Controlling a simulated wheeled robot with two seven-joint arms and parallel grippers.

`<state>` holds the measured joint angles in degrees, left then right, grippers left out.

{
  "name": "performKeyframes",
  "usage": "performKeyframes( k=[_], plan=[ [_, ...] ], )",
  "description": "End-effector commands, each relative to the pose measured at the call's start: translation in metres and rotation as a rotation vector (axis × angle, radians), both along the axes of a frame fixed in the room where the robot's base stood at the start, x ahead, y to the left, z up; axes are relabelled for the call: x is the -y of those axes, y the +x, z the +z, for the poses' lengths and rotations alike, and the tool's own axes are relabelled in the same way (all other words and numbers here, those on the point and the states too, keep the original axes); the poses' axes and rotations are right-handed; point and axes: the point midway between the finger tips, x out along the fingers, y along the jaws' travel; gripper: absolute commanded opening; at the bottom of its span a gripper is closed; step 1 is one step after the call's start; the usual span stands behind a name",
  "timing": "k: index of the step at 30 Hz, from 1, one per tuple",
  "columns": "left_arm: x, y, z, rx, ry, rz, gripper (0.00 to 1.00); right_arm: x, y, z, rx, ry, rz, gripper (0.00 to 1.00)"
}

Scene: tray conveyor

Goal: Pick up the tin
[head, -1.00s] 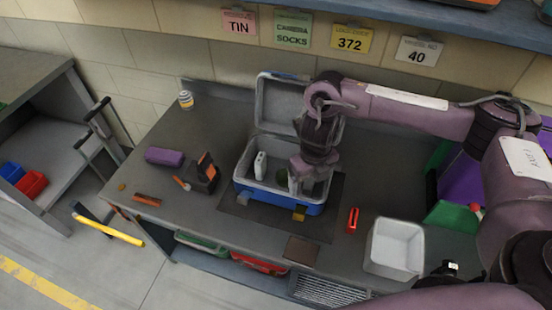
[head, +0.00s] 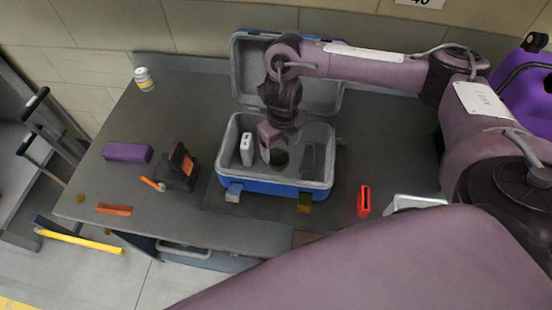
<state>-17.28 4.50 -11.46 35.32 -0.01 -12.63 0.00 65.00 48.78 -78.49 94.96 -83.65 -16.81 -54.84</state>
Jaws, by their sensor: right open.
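An open blue cooler box (head: 268,188) with a grey inside stands on the dark workbench. A small white can with a yellow band (head: 144,79) stands at the bench's back left. My left gripper is not in view.
The cooler's raised lid (head: 245,75) stands behind my right arm. A purple box (head: 127,152), a black and orange device (head: 180,168) and an orange strip (head: 114,209) lie left. A red object (head: 364,200) lies right. The bench's back left is mostly clear.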

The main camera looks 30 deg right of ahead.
Motion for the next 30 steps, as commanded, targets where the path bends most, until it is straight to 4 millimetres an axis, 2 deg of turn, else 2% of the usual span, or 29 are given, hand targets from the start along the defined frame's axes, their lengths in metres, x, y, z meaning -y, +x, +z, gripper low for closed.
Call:
performKeyframes(
  k=[12, 21, 30],
  plan=[
    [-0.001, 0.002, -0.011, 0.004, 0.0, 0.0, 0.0, -0.008, 0.006, -0.054, -0.003, 0.001, -0.001, 0.8],
    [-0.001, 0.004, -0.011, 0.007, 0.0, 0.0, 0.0, -0.008, 0.006, -0.057, 0.0, 0.0, 0.0, 0.8],
    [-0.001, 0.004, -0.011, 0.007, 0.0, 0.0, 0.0, -0.008, 0.006, -0.057, 0.0, 0.0, 0.0, 0.41]
  ],
)
